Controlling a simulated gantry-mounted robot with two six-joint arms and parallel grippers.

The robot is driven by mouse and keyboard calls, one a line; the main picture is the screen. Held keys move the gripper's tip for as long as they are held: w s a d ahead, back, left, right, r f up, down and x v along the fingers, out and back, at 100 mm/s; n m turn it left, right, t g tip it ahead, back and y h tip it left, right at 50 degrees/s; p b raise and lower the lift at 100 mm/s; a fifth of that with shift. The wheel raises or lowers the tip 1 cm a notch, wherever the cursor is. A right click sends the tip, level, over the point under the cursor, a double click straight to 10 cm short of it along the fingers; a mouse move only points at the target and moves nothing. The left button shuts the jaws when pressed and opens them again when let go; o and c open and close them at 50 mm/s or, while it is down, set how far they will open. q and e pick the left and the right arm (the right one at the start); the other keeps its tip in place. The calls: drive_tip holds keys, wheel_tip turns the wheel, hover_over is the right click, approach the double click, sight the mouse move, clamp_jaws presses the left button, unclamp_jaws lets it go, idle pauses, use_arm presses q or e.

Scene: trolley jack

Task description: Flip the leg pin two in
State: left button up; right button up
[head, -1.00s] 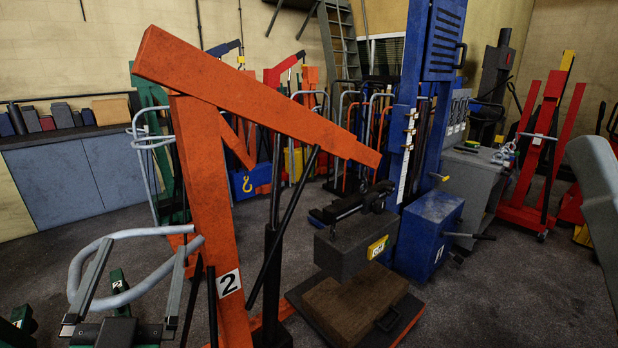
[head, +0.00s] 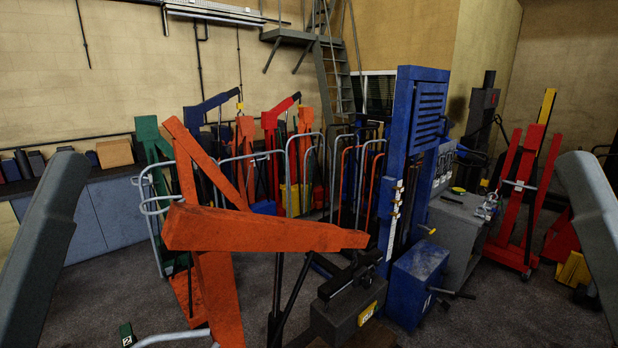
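No leg pin can be made out clearly. An orange crane (head: 220,300) stands at the lower left, its boom (head: 265,231) pointing right; its lower part is cut off by the bottom edge. A small dark green block (head: 127,335) with a white mark shows at the bottom left; the mark is too small to read surely. A piece of grey bent tube (head: 180,338) shows beside it at the bottom edge. My grey arm links rise at the left and right edges, but both grippers are outside the picture.
A blue lift mast (head: 413,140) with a blue box (head: 418,285) stands right of the crane. A dark grey block (head: 347,312) sits before it. Red stands (head: 520,200) are at the right and a bench (head: 95,222) at the left. Some floor is bare at lower left.

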use_arm(q)
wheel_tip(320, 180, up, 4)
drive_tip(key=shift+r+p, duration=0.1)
drive_tip(key=shift+p, duration=0.7)
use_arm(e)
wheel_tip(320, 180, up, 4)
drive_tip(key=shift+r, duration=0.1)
